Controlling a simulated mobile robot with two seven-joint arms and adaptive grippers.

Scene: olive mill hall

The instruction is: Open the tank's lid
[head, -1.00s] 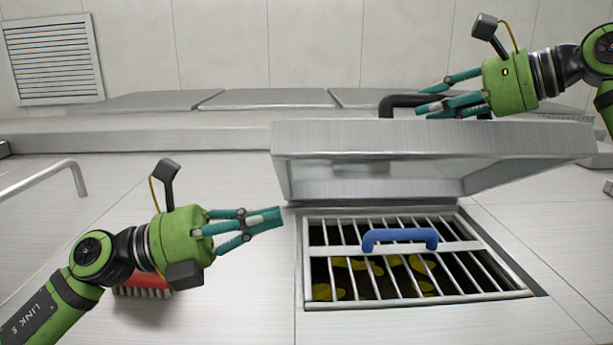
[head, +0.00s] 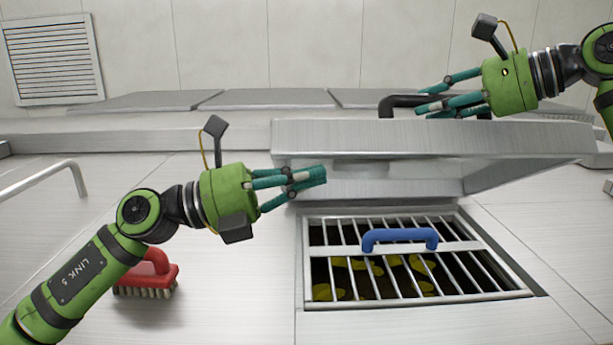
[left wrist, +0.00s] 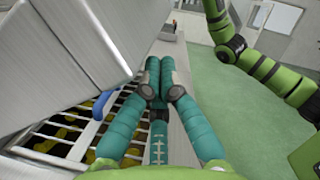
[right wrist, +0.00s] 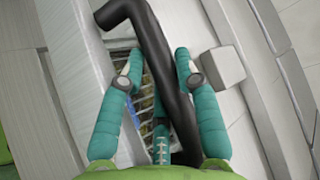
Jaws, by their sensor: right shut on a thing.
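The tank's steel lid (head: 430,138) stands raised and tilted above the square opening. My right gripper (head: 428,98) is at the lid's black bar handle (head: 392,102); in the right wrist view the black handle (right wrist: 150,45) runs between its fingers, which are shut on it. My left gripper (head: 318,176) is in front of the lid's left edge, its fingertips together and nothing seen between them. In the left wrist view, the lid (left wrist: 70,45) rises close beside the fingers; whether they touch it cannot be told.
A barred grate (head: 450,247) with a blue handle (head: 400,235) lies across the opening, with yellowish pieces below. A red brush (head: 150,278) lies on the steel top at the left. A bent rail (head: 45,180) stands at the far left. The top between brush and opening is clear.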

